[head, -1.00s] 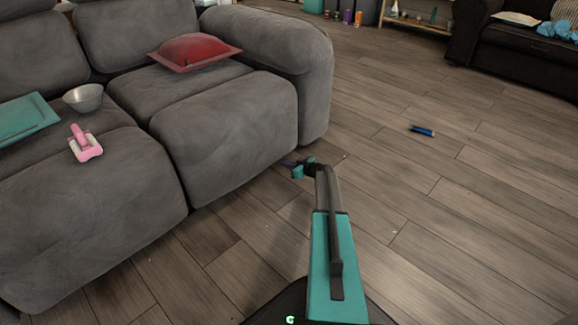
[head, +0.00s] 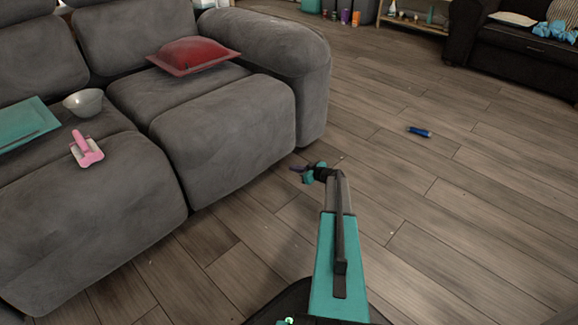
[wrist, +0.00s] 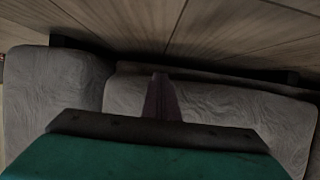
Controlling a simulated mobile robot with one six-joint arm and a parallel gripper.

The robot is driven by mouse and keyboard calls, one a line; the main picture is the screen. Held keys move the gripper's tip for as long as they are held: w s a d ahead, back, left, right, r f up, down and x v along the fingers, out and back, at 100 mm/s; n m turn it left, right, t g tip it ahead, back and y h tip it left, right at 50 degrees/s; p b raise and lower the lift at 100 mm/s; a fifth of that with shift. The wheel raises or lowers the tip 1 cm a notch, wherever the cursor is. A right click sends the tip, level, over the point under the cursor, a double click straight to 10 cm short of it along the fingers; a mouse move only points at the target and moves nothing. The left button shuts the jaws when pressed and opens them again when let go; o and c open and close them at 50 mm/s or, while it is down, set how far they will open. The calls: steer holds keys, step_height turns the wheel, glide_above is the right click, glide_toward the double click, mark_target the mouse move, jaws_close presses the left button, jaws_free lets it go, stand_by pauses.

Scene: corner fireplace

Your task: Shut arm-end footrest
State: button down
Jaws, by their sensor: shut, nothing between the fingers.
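The arm-end footrest (head: 235,140) is the grey padded front of the sofa seat beside the sofa's arm. In the head view its front hangs down steeply, close under the seat cushion; I cannot tell whether it is fully flush. My gripper (head: 297,168) is low over the floor, just right of the footrest's lower corner, with a small gap between them in the head view. In the wrist view my gripper (wrist: 161,84) has its fingers together and empty, pointing along the grey upholstery (wrist: 225,105), with a dark gap and floor beyond. Contact is unclear there.
The grey sofa's arm (head: 285,50) rises behind the footrest. A red cushion (head: 192,54), a grey bowl (head: 84,103), a pink object (head: 86,150) and a teal item (head: 22,125) lie on the seats. A blue cylinder (head: 419,132) lies on open floor to the right.

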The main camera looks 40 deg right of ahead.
steer(key=p+v, duration=0.2)
steer(key=v, duration=0.5)
stand_by(0.4)
steer(key=a+r+g+y+p, duration=0.15)
steer(key=a+p, duration=0.35)
steer(key=a, duration=0.7)
steer(key=a+r+g+y+p, duration=0.1)
steer(key=a+g+y+p, duration=0.3)
steer(key=a, duration=0.8)
steer(key=s+a+r+g+p, duration=0.2)
steer(key=s+a+p, duration=0.25)
steer(key=a, duration=0.45)
steer(key=s+a+r+g+p, duration=0.2)
steer(key=s+a+p, duration=0.3)
steer(key=a, duration=0.4)
steer(key=s+a+r+g+h+p, duration=0.2)
steer(key=s+a+r+g+p, duration=0.45)
steer(key=s+a+p, duration=0.55)
steer(key=s+a+r+g+h+p, duration=0.1)
steer(key=s+r+h+p, duration=0.1)
steer(key=s+r+p, duration=0.3)
steer(key=s+a+r+m+g+h+p, duration=0.1)
steer(key=s+r+g+h+p, duration=0.1)
steer(key=s+r+p, duration=0.2)
steer(key=s+r, duration=0.3)
steer(key=s, duration=0.4)
steer(key=shift+r+h+p, duration=0.35)
steer(key=shift+p, duration=0.05)
steer(key=shift+a, duration=0.2)
